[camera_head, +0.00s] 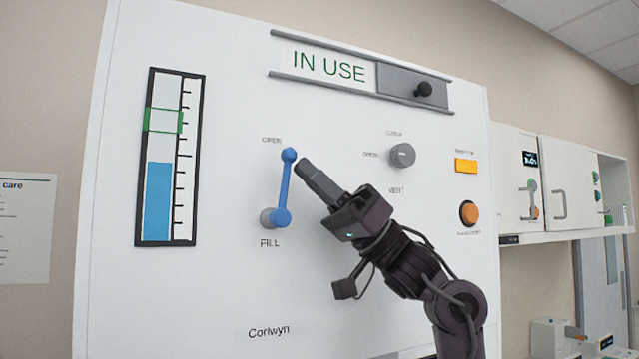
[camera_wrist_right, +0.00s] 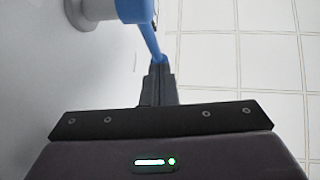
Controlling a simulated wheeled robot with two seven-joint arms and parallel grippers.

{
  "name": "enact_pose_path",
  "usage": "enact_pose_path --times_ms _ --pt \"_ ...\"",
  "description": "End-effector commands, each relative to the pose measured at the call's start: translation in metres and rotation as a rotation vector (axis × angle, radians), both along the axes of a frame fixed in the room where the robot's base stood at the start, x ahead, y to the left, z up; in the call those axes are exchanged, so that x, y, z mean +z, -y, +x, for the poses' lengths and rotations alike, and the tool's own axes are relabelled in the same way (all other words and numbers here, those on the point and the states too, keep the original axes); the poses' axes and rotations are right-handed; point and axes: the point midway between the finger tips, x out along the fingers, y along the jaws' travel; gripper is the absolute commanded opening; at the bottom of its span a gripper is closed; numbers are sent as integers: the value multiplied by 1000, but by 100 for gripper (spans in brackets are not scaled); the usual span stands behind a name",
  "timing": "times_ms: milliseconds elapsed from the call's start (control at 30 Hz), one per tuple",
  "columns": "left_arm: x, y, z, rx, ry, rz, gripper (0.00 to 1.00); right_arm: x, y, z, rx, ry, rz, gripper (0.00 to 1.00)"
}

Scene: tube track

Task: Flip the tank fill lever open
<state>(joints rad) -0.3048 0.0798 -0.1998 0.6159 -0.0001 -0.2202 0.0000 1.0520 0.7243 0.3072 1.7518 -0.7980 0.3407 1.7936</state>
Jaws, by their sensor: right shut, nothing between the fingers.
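The blue fill lever (camera_head: 286,187) is on the white panel, above the "FILL" label. Its pivot is at the bottom on a grey round base, and its knob points almost straight up, just below a small label that seems to read "OPEN". My right gripper (camera_head: 304,168) is shut and empty, with its tips just right of the lever's upper end. In the right wrist view the lever (camera_wrist_right: 150,40) runs from its pivot down to the shut fingertips (camera_wrist_right: 158,72); whether they touch it I cannot tell. My left gripper is not in view.
A tank gauge (camera_head: 170,157) with a blue column and a green band is left of the lever. A grey knob (camera_head: 402,155), an orange switch (camera_head: 466,166) and an orange button (camera_head: 469,213) are to the right. The "IN USE" slider (camera_head: 360,73) is above. Cabinets (camera_head: 560,180) stand farther right.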

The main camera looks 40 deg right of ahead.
Motion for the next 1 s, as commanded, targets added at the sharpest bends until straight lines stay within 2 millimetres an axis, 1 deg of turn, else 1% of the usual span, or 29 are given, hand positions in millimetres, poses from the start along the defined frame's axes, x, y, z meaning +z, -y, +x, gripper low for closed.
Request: enact_pose_path --times_ms 333,1000 --pt "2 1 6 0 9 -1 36 4 -7 2 1 0 -1 0" --pt "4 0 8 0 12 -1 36 5 -7 5 1 -1 -1 0"
